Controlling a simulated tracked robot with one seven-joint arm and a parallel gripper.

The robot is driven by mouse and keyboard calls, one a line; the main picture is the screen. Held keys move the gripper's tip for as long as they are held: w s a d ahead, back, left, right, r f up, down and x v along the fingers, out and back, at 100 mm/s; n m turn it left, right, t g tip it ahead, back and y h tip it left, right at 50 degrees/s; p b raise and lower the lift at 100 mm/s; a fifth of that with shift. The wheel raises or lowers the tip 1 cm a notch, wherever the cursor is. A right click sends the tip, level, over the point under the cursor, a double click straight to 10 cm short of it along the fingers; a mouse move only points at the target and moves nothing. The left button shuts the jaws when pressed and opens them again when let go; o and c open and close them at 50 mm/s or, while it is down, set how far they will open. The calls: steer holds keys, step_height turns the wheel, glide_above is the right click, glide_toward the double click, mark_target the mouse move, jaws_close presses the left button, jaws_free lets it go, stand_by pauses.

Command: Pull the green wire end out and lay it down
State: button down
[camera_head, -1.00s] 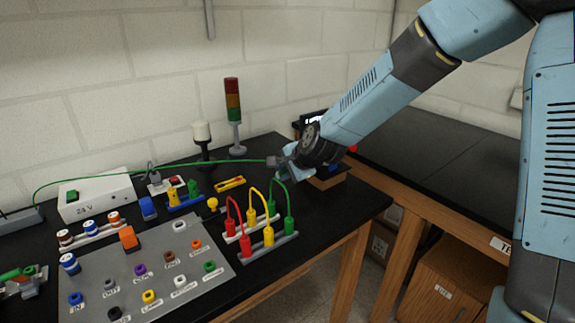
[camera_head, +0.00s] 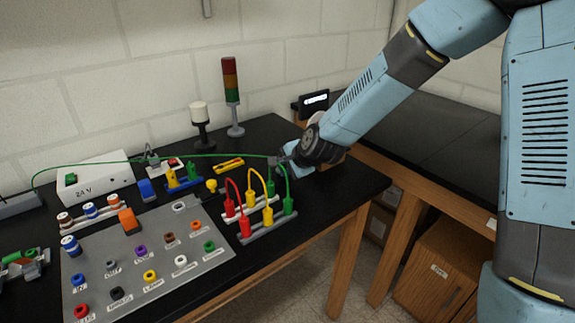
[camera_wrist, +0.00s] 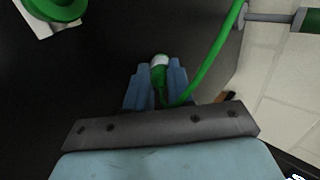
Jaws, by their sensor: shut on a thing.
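The green wire (camera_head: 100,163) runs from the left of the bench, past the white supply box, to my gripper (camera_head: 287,163) in the head view. In the wrist view my gripper (camera_wrist: 157,88) is shut on the green wire end (camera_wrist: 159,74), a green plug with a white band between the two blue fingers. The wire (camera_wrist: 212,60) bends from the plug up and to the right. In the head view my gripper is just above and behind the rack of curved leads, close to its green lead (camera_head: 284,182). The plug itself is too small to make out there.
The lead rack (camera_head: 266,228) and the grey socket panel (camera_head: 125,255) stand in front. A yellow tool (camera_head: 229,165) lies behind the rack. A signal tower (camera_head: 232,95) stands at the back. The bench's right edge is close to my gripper.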

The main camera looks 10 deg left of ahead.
steer(key=shift+s+d+f, duration=0.1)
steer(key=shift+s+f, duration=0.15)
steer(key=shift+f, duration=0.2)
steer(key=c, duration=0.9)
jaws_free()
steer(key=shift+w, duration=0.1)
steer(key=v, duration=0.7)
steer(key=shift+w+r, duration=0.1)
steer(key=shift+r, duration=0.25)
steer(key=v, duration=0.6)
steer(key=shift+r, duration=0.15)
